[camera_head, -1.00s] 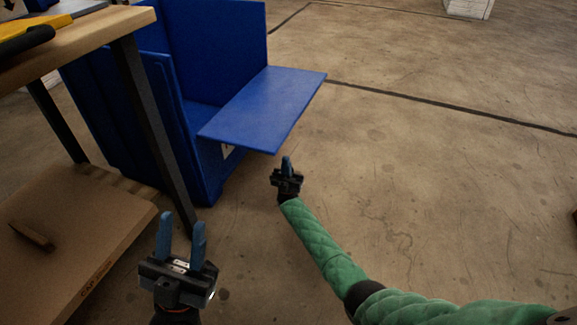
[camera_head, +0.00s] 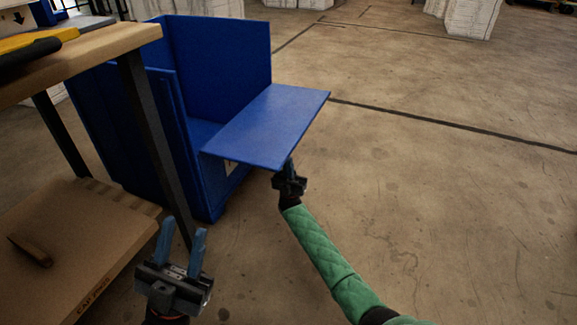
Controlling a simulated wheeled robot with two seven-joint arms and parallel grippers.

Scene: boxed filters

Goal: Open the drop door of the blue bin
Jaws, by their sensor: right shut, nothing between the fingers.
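The blue bin (camera_head: 205,55) stands on the floor behind the workbench. Its drop door (camera_head: 270,122) is folded down and sticks out to the right, roughly level, so the bin's side opening shows. My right gripper (camera_head: 288,168) is shut and empty, just below the door's near right edge; its fingertips overlap that edge in the picture, and I cannot tell whether they touch. My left gripper (camera_head: 181,246) is open and empty, pointing up beside the bench leg, in front of the bin.
A wooden workbench (camera_head: 88,48) with a dark leg and a lower shelf (camera_head: 90,245) fills the left side. A yellow and black tool (camera_head: 35,45) lies on top. The concrete floor on the right is clear. Pale wrapped blocks (camera_head: 470,15) stand far back.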

